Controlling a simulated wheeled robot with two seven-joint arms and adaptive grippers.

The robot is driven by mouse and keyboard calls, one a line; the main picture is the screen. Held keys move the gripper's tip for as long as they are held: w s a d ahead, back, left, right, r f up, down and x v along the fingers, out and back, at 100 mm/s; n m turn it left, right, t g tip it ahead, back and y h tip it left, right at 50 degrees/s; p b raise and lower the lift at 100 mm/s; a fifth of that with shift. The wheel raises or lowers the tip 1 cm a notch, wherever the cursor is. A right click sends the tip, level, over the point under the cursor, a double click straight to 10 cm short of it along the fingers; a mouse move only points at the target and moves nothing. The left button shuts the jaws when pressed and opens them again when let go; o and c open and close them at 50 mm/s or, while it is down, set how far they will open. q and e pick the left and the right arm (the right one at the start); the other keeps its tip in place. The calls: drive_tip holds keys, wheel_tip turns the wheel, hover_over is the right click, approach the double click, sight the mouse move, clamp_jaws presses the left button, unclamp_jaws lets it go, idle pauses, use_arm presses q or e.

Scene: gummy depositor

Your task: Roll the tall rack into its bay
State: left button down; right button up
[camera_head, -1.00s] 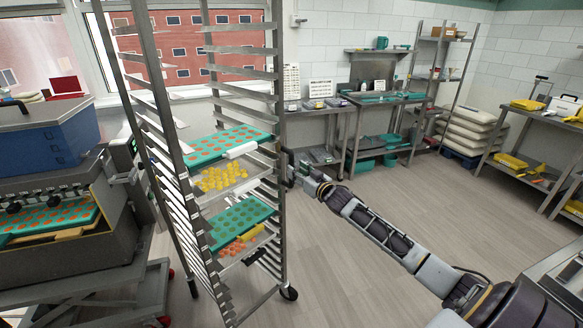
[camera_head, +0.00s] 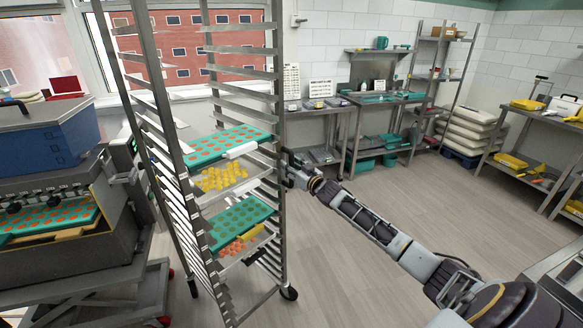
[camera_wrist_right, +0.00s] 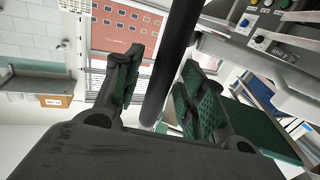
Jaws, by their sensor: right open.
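The tall rack (camera_head: 278,100) is an upright metal frame on castors, left of centre in the head view. It carries green mould trays (camera_head: 240,214) and trays of yellow and orange gummies on its lower rails. My right gripper (camera_head: 289,160) is at the rack's right post, about mid-height. In the right wrist view, my right gripper (camera_wrist_right: 163,88) is open, with a dark upright post (camera_wrist_right: 172,65) between its fingers. I cannot tell whether either finger touches it. My left gripper is not in view. I cannot pick out a marked bay.
A machine with a blue hopper (camera_head: 48,145) stands close on the rack's left. A steel table (camera_head: 530,122) stands at right. The floor (camera_head: 370,190) between is clear.

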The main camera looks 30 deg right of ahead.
clamp_jaws()
idle(0.3)
drive_tip(key=shift+w+d, duration=0.1)
idle(0.5)
